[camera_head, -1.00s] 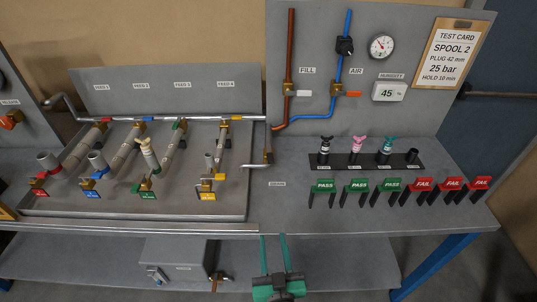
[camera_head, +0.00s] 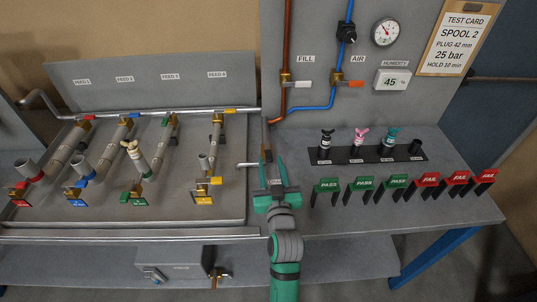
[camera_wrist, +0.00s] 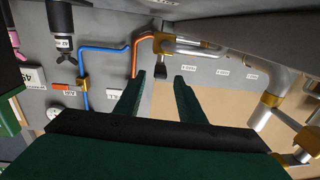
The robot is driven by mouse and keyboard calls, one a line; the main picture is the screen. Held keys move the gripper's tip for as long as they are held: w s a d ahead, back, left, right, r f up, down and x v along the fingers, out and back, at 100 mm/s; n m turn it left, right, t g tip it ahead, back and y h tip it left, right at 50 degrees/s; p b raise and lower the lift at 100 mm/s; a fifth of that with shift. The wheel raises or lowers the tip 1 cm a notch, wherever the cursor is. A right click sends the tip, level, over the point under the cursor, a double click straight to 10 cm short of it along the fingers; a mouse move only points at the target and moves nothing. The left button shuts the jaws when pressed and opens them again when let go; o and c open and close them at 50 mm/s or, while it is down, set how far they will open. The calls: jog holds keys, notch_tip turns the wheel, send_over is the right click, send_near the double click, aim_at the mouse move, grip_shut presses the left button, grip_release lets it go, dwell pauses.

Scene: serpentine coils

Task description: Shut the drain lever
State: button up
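My gripper (camera_head: 271,172) is open and empty, reaching over the bench at the right edge of the pipe tray. Its two green fingers point away from me, apart, and also show in the wrist view (camera_wrist: 158,98). Just beyond the fingertips stands a small brass valve (camera_head: 268,149) at the tray's right end pipe. In the wrist view a dark-tipped lever (camera_wrist: 160,70) hangs from the brass fitting, in line with the gap between the fingers. No contact shows. I take this as the drain lever; its label is mostly hidden by my gripper.
A panel behind carries a red-brown pipe (camera_head: 287,40) and blue pipe (camera_head: 348,60) with valves. A black rack (camera_head: 345,158) with plugs and several PASS and FAIL tags (camera_head: 363,184) stand to the right. Feed pipes fill the tray (camera_head: 235,205) to the left. A grey box (camera_head: 175,262) sits below.

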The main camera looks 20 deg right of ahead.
aim_at(269, 155)
jog(key=shift+w+d, duration=0.25)
jog(key=shift+w, duration=0.95)
jog(key=shift+w+d, duration=0.2)
jog(key=shift+w, duration=1)
jog(key=shift+c, duration=0.6)
grip_shut()
